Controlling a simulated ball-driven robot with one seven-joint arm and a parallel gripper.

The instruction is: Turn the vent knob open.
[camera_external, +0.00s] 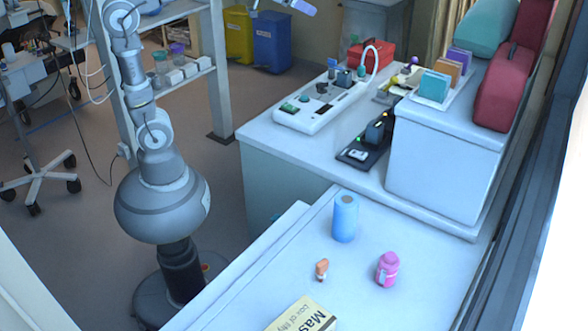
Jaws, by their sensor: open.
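A long white panel (318,117) lies on the far counter with several small dark and green fittings on it. A round teal fitting (303,99) and a dark upright fitting (343,78) stand on this panel. I cannot tell which of them is the vent knob or how it is turned. A white curved tube rises at the panel's far end. My arm rises at the left and runs out past the top edge. My gripper's fingertips do not show, and nothing of mine touches the panel.
The near counter holds a blue cylinder (344,218), a pink bottle (388,269), a small orange item (322,269) and a mask box (303,317). A black device (368,142) sits right of the panel. A raised white cabinet (445,158) blocks the right. Floor shows between arm and counter.

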